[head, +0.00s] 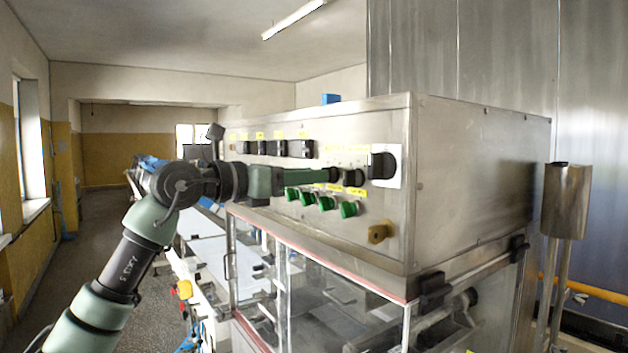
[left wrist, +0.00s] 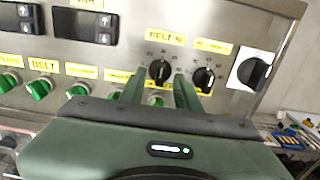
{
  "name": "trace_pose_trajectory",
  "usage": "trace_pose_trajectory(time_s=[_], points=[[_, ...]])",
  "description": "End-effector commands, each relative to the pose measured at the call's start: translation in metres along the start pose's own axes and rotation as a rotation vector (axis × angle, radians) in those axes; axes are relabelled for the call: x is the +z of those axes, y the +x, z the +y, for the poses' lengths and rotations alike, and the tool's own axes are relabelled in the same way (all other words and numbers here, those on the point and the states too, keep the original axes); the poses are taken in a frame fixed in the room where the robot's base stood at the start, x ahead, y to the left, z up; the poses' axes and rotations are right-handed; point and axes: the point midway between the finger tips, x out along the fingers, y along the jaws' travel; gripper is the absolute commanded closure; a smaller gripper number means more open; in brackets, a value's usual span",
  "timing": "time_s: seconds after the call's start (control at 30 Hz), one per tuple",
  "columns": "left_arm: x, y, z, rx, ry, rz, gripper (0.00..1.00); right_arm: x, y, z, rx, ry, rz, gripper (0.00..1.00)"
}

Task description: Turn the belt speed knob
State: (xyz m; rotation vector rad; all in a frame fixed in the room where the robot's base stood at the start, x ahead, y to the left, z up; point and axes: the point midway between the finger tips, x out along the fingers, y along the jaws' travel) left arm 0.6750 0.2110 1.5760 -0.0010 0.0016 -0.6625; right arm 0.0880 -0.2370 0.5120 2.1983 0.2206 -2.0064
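The belt speed knob (left wrist: 160,70) is a small black rotary knob under a yellow label that reads "BELT" and more. It sits on the steel control panel (head: 400,128). My left gripper (left wrist: 158,80) is open, with one green finger on each side of this knob and the tips near the panel. I cannot tell whether the fingers touch it. In the head view my left gripper (head: 328,174) reaches the panel from the left, and its fingers partly hide the knob. My right gripper is not in view.
A second black knob (left wrist: 204,78) is close right of the fingers, then a larger black switch (left wrist: 253,72) on a white plate. A yellow-brown knob (head: 379,232) protrudes lower right.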

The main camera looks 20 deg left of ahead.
Motion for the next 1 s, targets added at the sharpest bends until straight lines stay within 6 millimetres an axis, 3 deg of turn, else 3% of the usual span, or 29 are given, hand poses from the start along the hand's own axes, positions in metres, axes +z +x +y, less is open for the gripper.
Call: trace_pose_trajectory(time_s=[0.03,0.2,0.4,1.0], points=[[-0.005,-0.010,0.001,0.003,0.004,-0.003,0.67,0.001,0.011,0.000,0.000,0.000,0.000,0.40],[-0.004,-0.040,0.000,0.004,0.004,-0.004,0.67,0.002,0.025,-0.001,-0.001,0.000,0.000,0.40],[-0.001,-0.059,0.000,0.002,0.002,-0.003,0.67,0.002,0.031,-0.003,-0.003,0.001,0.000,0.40],[0.000,-0.061,0.000,0.001,0.002,-0.002,0.67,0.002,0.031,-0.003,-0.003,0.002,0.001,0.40]])
